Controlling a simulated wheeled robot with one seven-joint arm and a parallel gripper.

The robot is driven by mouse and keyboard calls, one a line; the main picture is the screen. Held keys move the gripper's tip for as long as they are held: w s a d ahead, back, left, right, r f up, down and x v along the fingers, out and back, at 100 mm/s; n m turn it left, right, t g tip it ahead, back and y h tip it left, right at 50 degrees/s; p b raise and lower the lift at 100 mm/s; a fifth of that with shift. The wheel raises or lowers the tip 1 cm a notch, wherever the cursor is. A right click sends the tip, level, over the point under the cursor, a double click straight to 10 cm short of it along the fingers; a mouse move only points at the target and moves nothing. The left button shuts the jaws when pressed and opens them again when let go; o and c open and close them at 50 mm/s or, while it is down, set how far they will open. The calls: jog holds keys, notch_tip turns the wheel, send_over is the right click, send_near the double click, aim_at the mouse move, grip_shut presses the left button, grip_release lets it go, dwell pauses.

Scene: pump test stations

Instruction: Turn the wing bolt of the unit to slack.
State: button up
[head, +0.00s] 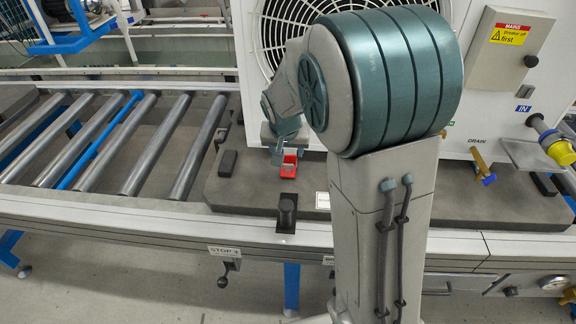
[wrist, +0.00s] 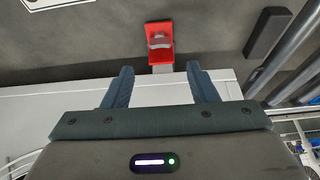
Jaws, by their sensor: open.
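The unit (head: 270,100) is a large white housing with a round fan grille, standing on a dark slab. A small red fitting (head: 289,166) sits at its foot, and it also shows in the wrist view (wrist: 150,30) with a pale grey piece in it. I cannot tell whether this is the wing bolt; no clear wing shape shows. My gripper (head: 277,153) is beside the red fitting. In the wrist view my gripper (wrist: 160,70) is open and empty, its fingers spread either side of the line to the fitting, apart from it.
A dark block (head: 227,162) lies left of the fitting and a black post (head: 287,212) stands in front. Rollers (head: 140,145) run to the left. At right are a brass drain valve (head: 482,165), a yellow connector (head: 557,147) and a mains box (head: 508,50) reading "Breaker off first".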

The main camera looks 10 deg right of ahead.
aim_at(288, 164)
jog(key=b+x, duration=0.1)
jog(key=x, duration=0.8)
jog(key=shift+f, duration=0.2)
jog(key=c, duration=1)
